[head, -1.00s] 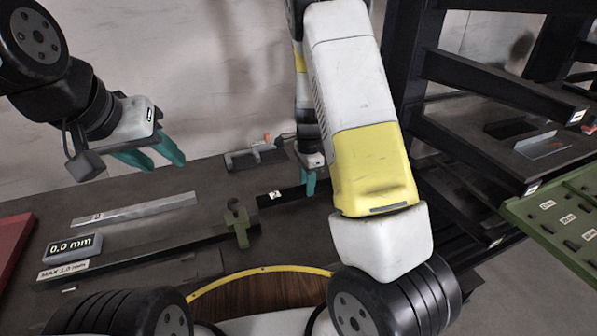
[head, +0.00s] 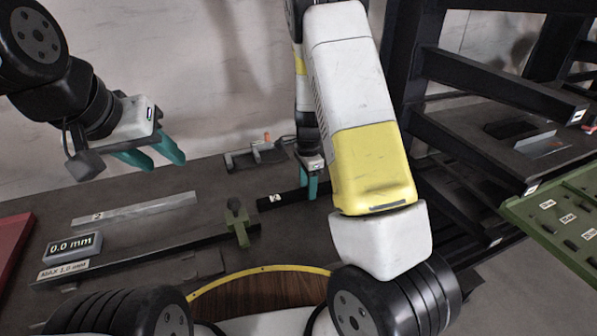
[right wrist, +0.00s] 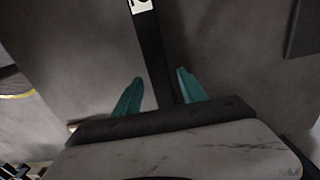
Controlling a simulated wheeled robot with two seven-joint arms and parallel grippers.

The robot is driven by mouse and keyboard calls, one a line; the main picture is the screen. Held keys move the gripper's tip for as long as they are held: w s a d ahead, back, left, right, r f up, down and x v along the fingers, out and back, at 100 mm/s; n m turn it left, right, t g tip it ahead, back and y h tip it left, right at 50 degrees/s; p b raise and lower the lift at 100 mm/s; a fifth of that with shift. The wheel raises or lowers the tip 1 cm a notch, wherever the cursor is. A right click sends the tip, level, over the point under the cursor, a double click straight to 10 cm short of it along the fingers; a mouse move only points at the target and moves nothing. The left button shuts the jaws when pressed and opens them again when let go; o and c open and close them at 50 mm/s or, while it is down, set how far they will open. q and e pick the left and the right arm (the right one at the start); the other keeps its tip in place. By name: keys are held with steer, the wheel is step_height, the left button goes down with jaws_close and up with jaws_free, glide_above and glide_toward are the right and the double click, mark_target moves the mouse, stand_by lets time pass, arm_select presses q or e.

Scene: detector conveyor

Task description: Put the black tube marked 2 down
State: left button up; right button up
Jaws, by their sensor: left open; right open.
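The black tube marked 2 (head: 288,198) lies on the dark table, left of my right forearm in the head view. Its white label shows near its left end; part of the tube is hidden behind my arm. In the right wrist view the tube (right wrist: 154,50) runs between the fingers of my right gripper (right wrist: 156,95), with a gap on each side. My right gripper (head: 309,185) is open around the tube in the head view. My left gripper (head: 148,160) is open and empty, raised above the table at the left.
A grey bar (head: 135,209) lies at the left, behind a readout of 0.0 mm (head: 74,247). A long dark rail with a green slider (head: 238,222) is in front. A tool (head: 256,155) lies at the back. A rack and green tray (head: 560,215) stand right.

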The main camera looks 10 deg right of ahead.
steer(key=s+r+n+t+y, duration=0.1)
steer(key=s+r+n, duration=0.15)
steer(key=r, duration=0.75)
steer(key=s+r+n+y, duration=0.1)
steer(key=s+r, duration=0.2)
steer(key=r, duration=0.7)
steer(key=s+r+n+t, duration=0.2)
steer(key=s+r+n, duration=0.3)
steer(key=s, duration=0.4)
steer(key=s+a+r+n+t, duration=0.1)
steer(key=s+r+n+t, duration=0.2)
steer(key=s+r+n, duration=0.2)
steer(key=s+n, duration=0.3)
steer(key=s, duration=0.1)
steer(key=shift+s+a+r, duration=0.15)
steer(key=shift+a+r, duration=0.15)
